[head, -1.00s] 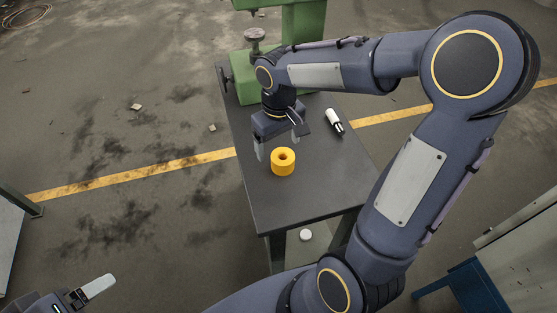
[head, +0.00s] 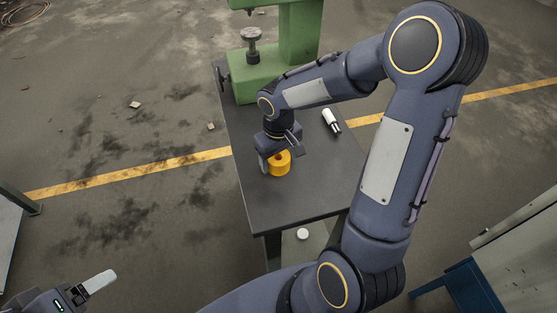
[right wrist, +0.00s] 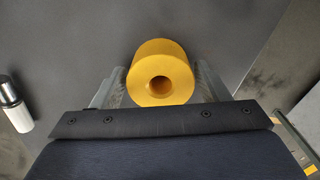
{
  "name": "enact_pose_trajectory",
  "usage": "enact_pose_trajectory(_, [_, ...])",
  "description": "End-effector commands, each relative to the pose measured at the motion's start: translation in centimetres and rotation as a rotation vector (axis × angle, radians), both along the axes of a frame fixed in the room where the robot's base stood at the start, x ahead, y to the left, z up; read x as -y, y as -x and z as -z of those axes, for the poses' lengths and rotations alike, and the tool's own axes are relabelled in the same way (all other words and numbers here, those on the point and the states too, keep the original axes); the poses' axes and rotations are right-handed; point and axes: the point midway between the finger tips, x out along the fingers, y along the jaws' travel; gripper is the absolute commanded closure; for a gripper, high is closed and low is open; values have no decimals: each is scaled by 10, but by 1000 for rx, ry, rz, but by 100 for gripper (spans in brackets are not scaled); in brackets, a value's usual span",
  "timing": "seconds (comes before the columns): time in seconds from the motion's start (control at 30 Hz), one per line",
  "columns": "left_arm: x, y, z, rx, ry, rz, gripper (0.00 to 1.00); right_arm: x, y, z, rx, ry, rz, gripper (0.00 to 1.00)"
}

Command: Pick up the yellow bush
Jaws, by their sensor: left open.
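The yellow bush (head: 281,164), a short ring with a hole in its middle, stands on the dark table top (head: 290,205). My right gripper (head: 275,162) is low over it and partly hides it. In the right wrist view the bush (right wrist: 158,62) sits between the two fingers of the right gripper (right wrist: 160,78), with a small gap at the sides, so the fingers are open around it. My left gripper (head: 92,288) is open and empty at the lower left, far from the table.
A green machine (head: 262,75) stands at the table's back. A small white round thing (head: 302,234) is below the table top. The table's front is clear.

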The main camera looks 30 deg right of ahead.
Motion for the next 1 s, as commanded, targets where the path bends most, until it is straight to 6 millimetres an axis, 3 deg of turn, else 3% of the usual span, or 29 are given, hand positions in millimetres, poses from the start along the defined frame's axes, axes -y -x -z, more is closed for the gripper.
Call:
enact_pose_trajectory(0.07, [0, 0, 0, 0, 0, 0, 19, 0, 0, 0, 0, 0, 0, 42])
enact_pose_trajectory(0.4, [0, 0, 0, 0, 0, 0, 19, 0, 0, 0, 0, 0, 0, 87])
enact_pose_trajectory(0.77, [0, 0, -1, 0, 0, 0, 19, 0, -1, -6, 3, 1, 0, 87])
enact_pose_trajectory(1.0, [0, 0, -2, 0, 0, 0, 19, -1, -1, -36, 8, -1, -1, 87])
